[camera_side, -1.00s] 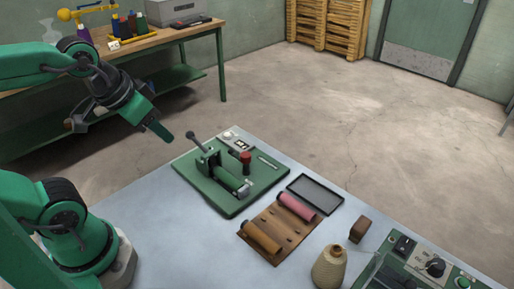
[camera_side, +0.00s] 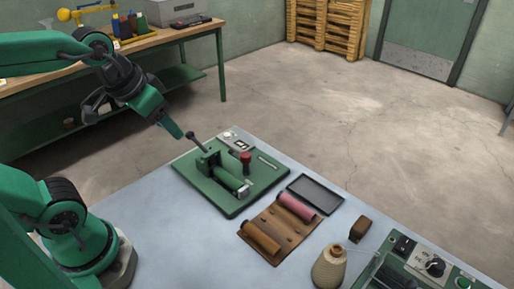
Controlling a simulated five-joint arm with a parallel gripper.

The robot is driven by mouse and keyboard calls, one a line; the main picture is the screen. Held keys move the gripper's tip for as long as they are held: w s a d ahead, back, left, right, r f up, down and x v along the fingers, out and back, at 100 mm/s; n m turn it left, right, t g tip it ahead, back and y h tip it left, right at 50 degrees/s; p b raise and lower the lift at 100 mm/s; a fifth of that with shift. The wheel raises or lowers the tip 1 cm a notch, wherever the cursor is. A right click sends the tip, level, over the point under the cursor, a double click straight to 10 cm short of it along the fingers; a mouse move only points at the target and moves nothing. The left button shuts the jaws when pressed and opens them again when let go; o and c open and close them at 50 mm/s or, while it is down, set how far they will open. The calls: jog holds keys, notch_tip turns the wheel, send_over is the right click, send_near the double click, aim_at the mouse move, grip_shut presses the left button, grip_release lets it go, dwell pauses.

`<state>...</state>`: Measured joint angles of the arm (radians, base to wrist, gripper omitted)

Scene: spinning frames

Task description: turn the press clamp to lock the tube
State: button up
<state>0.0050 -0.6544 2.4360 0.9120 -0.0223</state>
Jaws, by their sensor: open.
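The press clamp's lever (camera_side: 198,143) ends in a dark ball knob and slants up to the left from the green clamp bracket (camera_side: 208,160). A green tube (camera_side: 231,178) lies in the fixture on a green base plate (camera_side: 237,204). A red knob (camera_side: 246,156) stands beside it. My gripper (camera_side: 176,131) is at the upper left of the plate, open, with its fingertip close to the lever's knob. I cannot tell whether they touch. The second finger is mostly hidden.
A brown rack (camera_side: 283,233) holds a pink tube (camera_side: 296,207) and an orange-brown tube (camera_side: 261,238). A black tray (camera_side: 315,194), a twine cone (camera_side: 329,267), a brown block (camera_side: 360,229) and a control panel (camera_side: 410,262) stand to the right. The table's left front is clear.

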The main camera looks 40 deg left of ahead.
jog(key=w+d+f+n+g, duration=0.1)
jog(key=w+f+g, duration=0.15)
jog(key=w, duration=0.75)
jog(key=n+g, duration=0.1)
jog(key=g, duration=0.2)
send_near(246, 154)
jog(key=shift+s+t, duration=0.25)
jog(key=shift+s, duration=0.2)
jog(key=shift+w+f, duration=0.3)
jog(key=shift+f, duration=0.1)
jog(key=shift+f, duration=0.1)
jog(key=shift+f, duration=3.8)
grip_shut()
